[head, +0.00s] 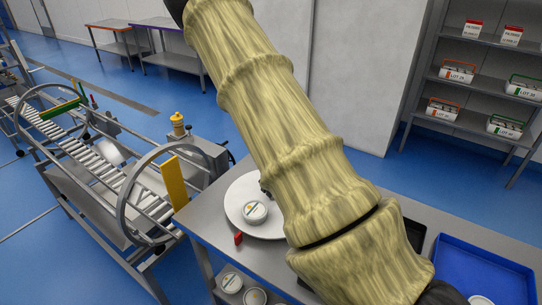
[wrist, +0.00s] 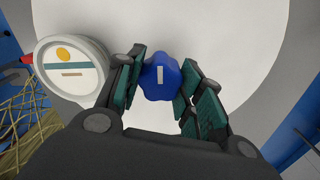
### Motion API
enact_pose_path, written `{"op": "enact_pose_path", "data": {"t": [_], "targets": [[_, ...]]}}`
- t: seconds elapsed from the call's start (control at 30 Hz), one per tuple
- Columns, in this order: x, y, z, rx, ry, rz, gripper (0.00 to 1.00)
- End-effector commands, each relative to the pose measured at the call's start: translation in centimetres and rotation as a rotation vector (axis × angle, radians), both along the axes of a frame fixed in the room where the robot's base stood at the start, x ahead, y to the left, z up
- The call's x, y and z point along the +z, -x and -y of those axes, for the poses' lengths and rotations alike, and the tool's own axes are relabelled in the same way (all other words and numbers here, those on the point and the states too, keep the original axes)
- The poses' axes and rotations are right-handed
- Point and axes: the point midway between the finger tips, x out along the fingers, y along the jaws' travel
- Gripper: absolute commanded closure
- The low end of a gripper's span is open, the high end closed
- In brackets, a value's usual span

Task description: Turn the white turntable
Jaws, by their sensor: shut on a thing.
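The white turntable (head: 238,187) lies on the grey table, with my arm covering its right part in the head view. It fills much of the wrist view (wrist: 225,35). A white tub with a label (head: 255,212) stands on it; the tub also shows at the left of the wrist view (wrist: 72,72). A blue lobed knob (wrist: 160,78) with a pale mark is on the turntable. My gripper (wrist: 162,90) is shut on this knob, one finger on each side. The knob and my fingertips are hidden behind my arm in the head view.
A red block (head: 238,239) sits by the turntable's near edge. A blue tray (head: 485,258) lies on the table at the right. Several tubs (head: 231,282) are below the tabletop. A roller conveyor (head: 105,165) stands at the left, shelves (head: 480,90) at the back right.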

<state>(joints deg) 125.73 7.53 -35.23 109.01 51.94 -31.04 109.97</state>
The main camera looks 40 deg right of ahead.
Motion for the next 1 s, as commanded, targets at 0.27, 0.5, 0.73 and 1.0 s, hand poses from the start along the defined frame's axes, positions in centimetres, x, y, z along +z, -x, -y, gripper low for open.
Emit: {"op": "enact_pose_path", "data": {"t": [0.27, 0.5, 0.73, 1.0], "targets": [[0.2, -0.2, 0.1, 0.001, 0.003, 0.004, 0.41], [0.1, -0.1, 0.1, 0.001, 0.002, 0.002, 0.41], [1.7, -0.2, 0.0, 0.002, 0.002, 0.004, 0.41], [6.6, -0.3, 0.1, 0.003, 0.003, 0.005, 0.41]]}}
